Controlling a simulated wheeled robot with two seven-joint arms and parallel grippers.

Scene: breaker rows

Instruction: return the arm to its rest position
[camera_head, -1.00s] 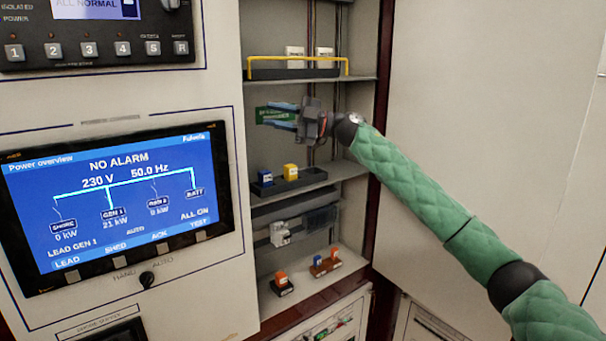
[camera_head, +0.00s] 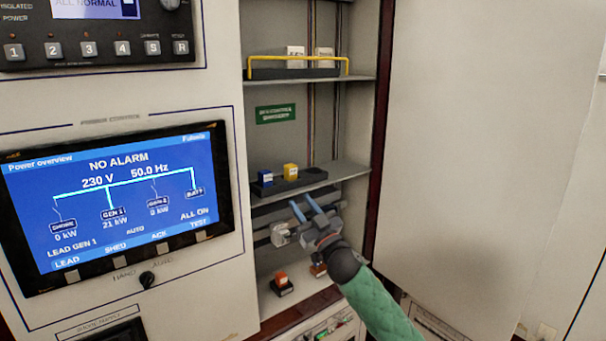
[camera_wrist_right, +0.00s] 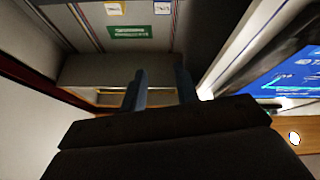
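My right gripper (camera_head: 306,208) is in front of the open cabinet, at the height of the rail below the middle shelf. Its two blue fingers point up and are apart, with nothing between them. In the right wrist view its fingers (camera_wrist_right: 161,88) are also apart and empty. My green right arm (camera_head: 380,308) comes up from the bottom of the head view. It partly hides the lower shelf and a block there. My left gripper is not in view.
The middle shelf (camera_head: 348,170) holds a blue block (camera_head: 265,178) and a yellow block (camera_head: 290,172). A whitish breaker (camera_head: 281,235) sits left of my gripper. An orange-topped block (camera_head: 281,283) stands on the lower shelf. A yellow rail (camera_head: 297,57) fronts the upper shelf. An open door (camera_head: 475,150) stands at right.

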